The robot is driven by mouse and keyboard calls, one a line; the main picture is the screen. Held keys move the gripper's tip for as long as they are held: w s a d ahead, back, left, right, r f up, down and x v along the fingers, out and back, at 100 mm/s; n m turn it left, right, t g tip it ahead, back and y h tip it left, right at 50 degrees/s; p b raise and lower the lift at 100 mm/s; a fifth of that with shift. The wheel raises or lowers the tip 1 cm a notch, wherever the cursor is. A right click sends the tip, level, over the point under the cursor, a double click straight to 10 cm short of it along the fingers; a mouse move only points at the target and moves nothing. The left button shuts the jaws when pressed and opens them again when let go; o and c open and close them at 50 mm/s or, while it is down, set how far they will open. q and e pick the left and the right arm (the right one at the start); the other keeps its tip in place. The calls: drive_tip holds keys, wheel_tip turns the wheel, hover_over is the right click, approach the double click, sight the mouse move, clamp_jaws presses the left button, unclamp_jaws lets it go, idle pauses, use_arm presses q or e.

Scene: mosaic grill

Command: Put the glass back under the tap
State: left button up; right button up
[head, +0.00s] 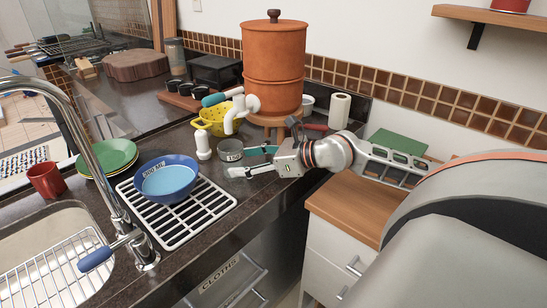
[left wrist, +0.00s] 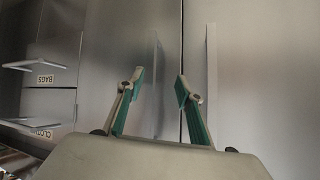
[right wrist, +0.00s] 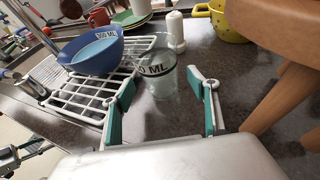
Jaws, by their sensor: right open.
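The clear glass (head: 230,151) stands on the dark counter, left of the right gripper's fingertips. In the right wrist view the glass (right wrist: 157,75) shows a dark "ML" label and sits ahead between the fingers, with no clear contact. My right gripper (head: 250,161) is open and empty. The white tap (head: 240,110) sticks out from the orange clay water filter (head: 274,70), which stands on a wooden stool; the glass is in front of it. My left gripper (left wrist: 160,80) is open and empty, facing steel doors, and is outside the head view.
A blue bowl (head: 167,180) sits on the white drying rack (head: 180,228) left of the glass. A white bottle (head: 203,142) and a yellow colander (head: 215,118) stand close behind the glass. The stool legs (right wrist: 280,95) are right of my right gripper.

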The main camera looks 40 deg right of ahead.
drive_tip(key=p+v, duration=0.2)
drive_tip(key=v, duration=0.7)
drive_tip(key=shift+s, duration=0.1)
idle(0.5)
